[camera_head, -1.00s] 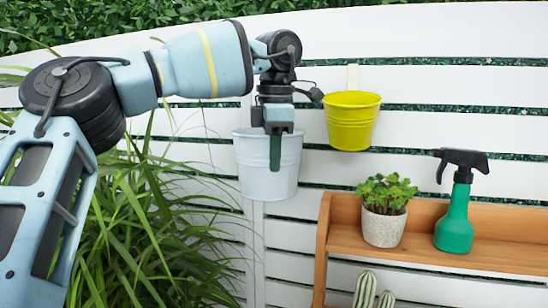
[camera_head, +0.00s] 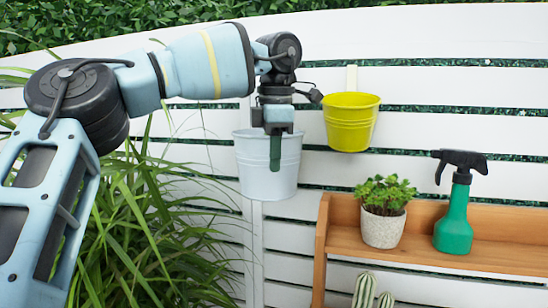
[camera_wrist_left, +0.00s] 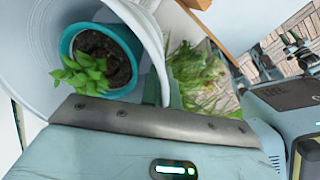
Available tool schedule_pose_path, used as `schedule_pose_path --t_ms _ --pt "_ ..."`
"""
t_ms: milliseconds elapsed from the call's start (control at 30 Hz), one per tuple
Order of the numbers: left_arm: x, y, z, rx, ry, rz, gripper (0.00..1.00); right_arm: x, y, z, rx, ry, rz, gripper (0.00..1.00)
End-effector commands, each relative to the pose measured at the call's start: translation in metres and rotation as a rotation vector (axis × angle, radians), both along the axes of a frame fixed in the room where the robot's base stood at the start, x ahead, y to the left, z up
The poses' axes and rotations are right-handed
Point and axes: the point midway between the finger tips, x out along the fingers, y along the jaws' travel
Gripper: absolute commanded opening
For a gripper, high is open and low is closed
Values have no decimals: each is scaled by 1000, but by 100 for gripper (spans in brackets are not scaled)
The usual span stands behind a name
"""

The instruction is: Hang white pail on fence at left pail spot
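The white pail (camera_head: 255,175) is upright against the slatted white fence (camera_head: 440,130), left of and lower than the yellow pail. My left gripper (camera_head: 275,150) is at the pail's front rim, pointing down, with one green finger outside the wall. In the left wrist view the pail's rim (camera_wrist_left: 150,45) lies against the finger, and the gripper looks shut on it. A teal pot with a small plant (camera_wrist_left: 98,60) sits inside the pail. Any hook behind the pail is hidden, so I cannot tell whether it hangs. My right gripper is not in view.
A yellow pail (camera_head: 351,125) hangs on the fence to the right. A wooden shelf (camera_head: 450,250) at lower right holds a potted plant (camera_head: 384,225) and a green spray bottle (camera_head: 455,225). A cactus (camera_head: 365,290) is below. Tall grass (camera_head: 140,230) fills the lower left.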

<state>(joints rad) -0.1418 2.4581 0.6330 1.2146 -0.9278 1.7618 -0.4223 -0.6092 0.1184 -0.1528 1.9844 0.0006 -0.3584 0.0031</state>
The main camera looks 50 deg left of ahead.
Motion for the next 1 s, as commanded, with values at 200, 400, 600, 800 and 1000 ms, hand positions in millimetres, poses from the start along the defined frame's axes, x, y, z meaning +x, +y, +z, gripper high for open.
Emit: schedule_pose_path --t_ms 200,400,600,800,1000 --pt "3 2 1 0 -2 1 0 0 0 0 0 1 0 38" --pt "6 3 1 0 -1 1 0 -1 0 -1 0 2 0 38" --pt "9 5 1 0 -1 1 0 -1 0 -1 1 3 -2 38" --pt "12 7 1 1 -2 1 0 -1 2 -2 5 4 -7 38" --pt "15 8 1 1 -2 0 0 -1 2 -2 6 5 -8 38"
